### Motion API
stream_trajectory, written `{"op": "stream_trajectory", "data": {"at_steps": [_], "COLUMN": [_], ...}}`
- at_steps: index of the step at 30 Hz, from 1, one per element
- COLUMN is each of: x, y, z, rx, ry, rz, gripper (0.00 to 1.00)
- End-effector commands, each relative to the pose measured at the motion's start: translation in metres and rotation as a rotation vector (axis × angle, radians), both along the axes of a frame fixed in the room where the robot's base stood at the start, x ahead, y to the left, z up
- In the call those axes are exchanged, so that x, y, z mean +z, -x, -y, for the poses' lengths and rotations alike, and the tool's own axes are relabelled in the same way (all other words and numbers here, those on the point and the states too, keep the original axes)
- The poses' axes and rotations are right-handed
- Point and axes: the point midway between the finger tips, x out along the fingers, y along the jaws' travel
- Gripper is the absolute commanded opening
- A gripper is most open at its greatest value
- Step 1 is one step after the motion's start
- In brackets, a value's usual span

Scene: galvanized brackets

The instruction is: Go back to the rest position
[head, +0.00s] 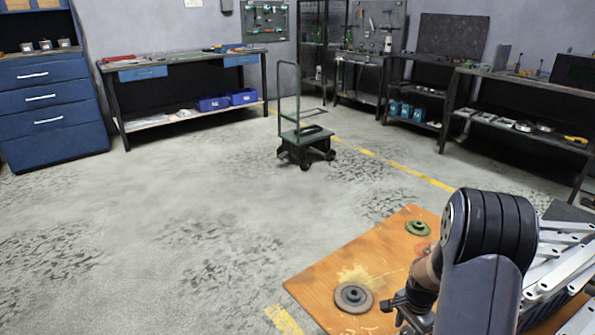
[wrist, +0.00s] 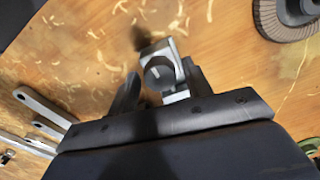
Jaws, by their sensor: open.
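My gripper (head: 404,306) is low over the right part of the wooden tabletop (head: 335,270), partly hidden by my own arm in the head view. In the wrist view its two fingers (wrist: 160,88) stand apart. A small grey metal piece with a round face (wrist: 160,68) shows between and just beyond them; I cannot tell whether it touches them. Galvanized brackets (head: 560,262) lie piled at the right edge in the head view. Some flat metal bars with holes (wrist: 45,108) show at the left of the wrist view.
A grey disc (head: 353,297) lies left of my gripper. A green disc (head: 418,228) and a reddish disc (head: 421,248) lie farther back, near my arm. A green trolley (head: 300,135) stands on open floor. Workbenches and a blue drawer cabinet (head: 50,110) line the walls.

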Motion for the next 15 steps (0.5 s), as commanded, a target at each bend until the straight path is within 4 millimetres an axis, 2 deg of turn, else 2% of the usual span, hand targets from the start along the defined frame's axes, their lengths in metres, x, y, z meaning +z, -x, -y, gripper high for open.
{"op": "stream_trajectory", "data": {"at_steps": [15], "x": [0.0001], "y": [0.0], "z": [0.0], "rx": [0.412], "ry": [0.0], "rz": [0.0], "gripper": [0.47]}}
